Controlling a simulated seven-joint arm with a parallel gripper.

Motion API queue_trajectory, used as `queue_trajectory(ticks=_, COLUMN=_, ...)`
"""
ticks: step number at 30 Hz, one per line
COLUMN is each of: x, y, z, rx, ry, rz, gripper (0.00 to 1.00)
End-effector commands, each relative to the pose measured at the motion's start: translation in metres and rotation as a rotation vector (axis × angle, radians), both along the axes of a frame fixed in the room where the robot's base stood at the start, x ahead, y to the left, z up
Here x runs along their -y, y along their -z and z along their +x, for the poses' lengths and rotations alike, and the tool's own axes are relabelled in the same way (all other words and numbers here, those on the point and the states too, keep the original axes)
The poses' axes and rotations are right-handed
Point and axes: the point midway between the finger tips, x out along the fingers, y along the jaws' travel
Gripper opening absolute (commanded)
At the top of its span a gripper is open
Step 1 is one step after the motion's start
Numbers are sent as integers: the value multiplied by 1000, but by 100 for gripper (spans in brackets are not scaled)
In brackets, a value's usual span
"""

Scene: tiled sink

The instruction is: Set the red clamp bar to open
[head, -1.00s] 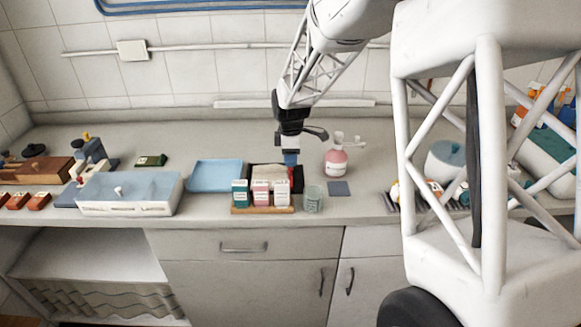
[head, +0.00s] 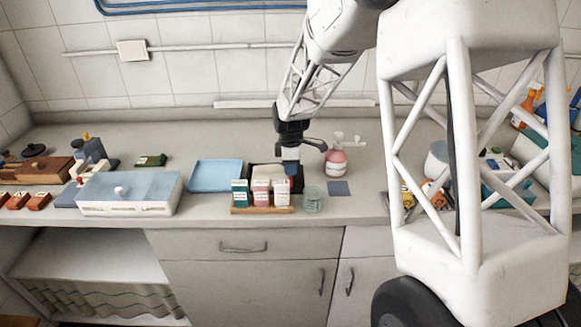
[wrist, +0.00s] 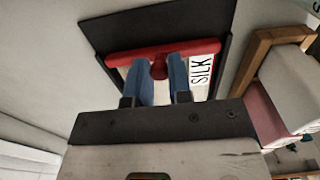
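The red clamp bar (wrist: 180,52) lies across a dark board (wrist: 215,22) in the wrist view, with a short red knob (wrist: 159,69) at its middle. A white label reading SILK (wrist: 201,70) shows beneath the bar. My gripper (wrist: 161,62) has two blue fingers, apart, one on each side of the knob; any contact is unclear. In the head view my gripper (head: 290,168) points down over the dark board behind the small cartons. The bar is mostly hidden there.
Several small cartons (head: 262,193) stand on a wooden rack in front of the board. A blue tray (head: 215,174) lies to the left.

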Motion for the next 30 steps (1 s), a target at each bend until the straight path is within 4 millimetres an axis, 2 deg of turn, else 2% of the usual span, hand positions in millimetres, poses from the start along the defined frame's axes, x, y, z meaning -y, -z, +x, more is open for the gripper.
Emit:
queue_trajectory(ticks=7, x=4, y=0, z=0, rx=0, ry=1, rz=0, gripper=0)
queue_trajectory(ticks=16, x=32, y=-1, z=0, rx=0, ry=2, rz=-1, gripper=0)
queue_trajectory(ticks=25, x=36, y=0, z=0, rx=0, ry=2, rz=-1, gripper=0)
queue_trajectory(ticks=26, x=36, y=0, z=0, rx=0, ry=2, rz=-1, gripper=21)
queue_trajectory(ticks=27, x=36, y=0, z=0, rx=0, ry=2, rz=-1, gripper=27)
queue_trajectory(ticks=30, x=35, y=0, z=0, rx=0, ry=1, rz=-1, gripper=30)
